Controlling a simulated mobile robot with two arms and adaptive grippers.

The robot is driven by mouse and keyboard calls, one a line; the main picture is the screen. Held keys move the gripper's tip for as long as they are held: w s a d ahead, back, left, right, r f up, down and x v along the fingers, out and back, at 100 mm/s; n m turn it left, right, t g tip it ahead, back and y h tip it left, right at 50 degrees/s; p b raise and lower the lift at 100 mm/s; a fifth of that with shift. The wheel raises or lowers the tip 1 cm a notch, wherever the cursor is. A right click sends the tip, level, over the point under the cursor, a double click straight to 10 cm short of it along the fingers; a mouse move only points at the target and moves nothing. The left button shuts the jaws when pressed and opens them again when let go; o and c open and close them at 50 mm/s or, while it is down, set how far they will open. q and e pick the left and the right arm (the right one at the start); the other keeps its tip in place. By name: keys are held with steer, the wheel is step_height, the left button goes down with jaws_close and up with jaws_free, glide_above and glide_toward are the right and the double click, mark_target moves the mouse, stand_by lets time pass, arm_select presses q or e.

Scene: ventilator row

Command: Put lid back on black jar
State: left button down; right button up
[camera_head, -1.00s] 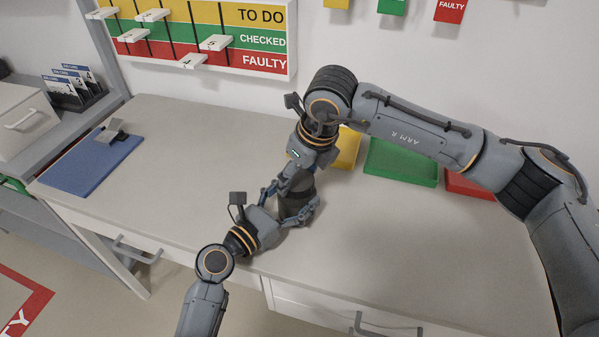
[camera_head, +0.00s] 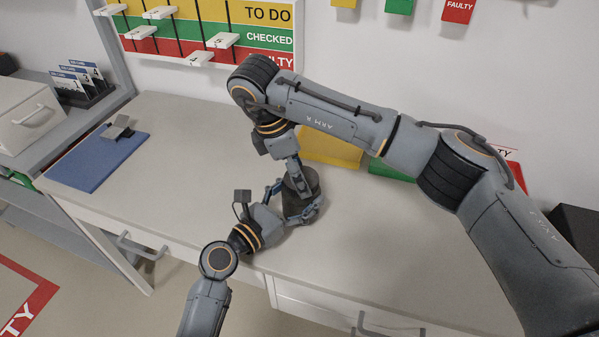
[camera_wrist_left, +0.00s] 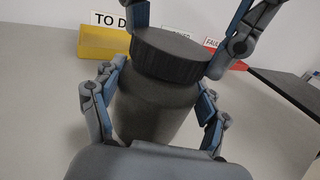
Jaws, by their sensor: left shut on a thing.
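The black jar (camera_wrist_left: 152,112) stands on the table near its front edge; in the head view it is mostly covered by my grippers. My left gripper (camera_wrist_left: 160,105) is shut on the jar's body, one finger on each side. The dark ribbed lid (camera_wrist_left: 172,55) is at the jar's mouth, and I see no clear gap below it. It also shows in the head view (camera_head: 313,181). My right gripper (camera_head: 300,188) comes from above, with its fingers on opposite sides of the lid. Whether the lid is fully seated cannot be told.
A blue mat (camera_head: 95,162) with a small grey device (camera_head: 120,128) lies at the table's left. Yellow (camera_head: 332,150) and green (camera_head: 388,172) trays are at the back, partly behind my right arm. The table's front right is clear.

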steer(key=m+g, duration=0.1)
steer(key=m, duration=0.2)
steer(key=m+g, duration=0.1)
steer(key=m, duration=0.3)
steer(key=shift+w, duration=0.2)
steer(key=o, duration=0.8)
steer(key=shift+o, duration=0.2)
steer(key=shift+r, duration=0.1)
steer(key=shift+r, duration=2.15)
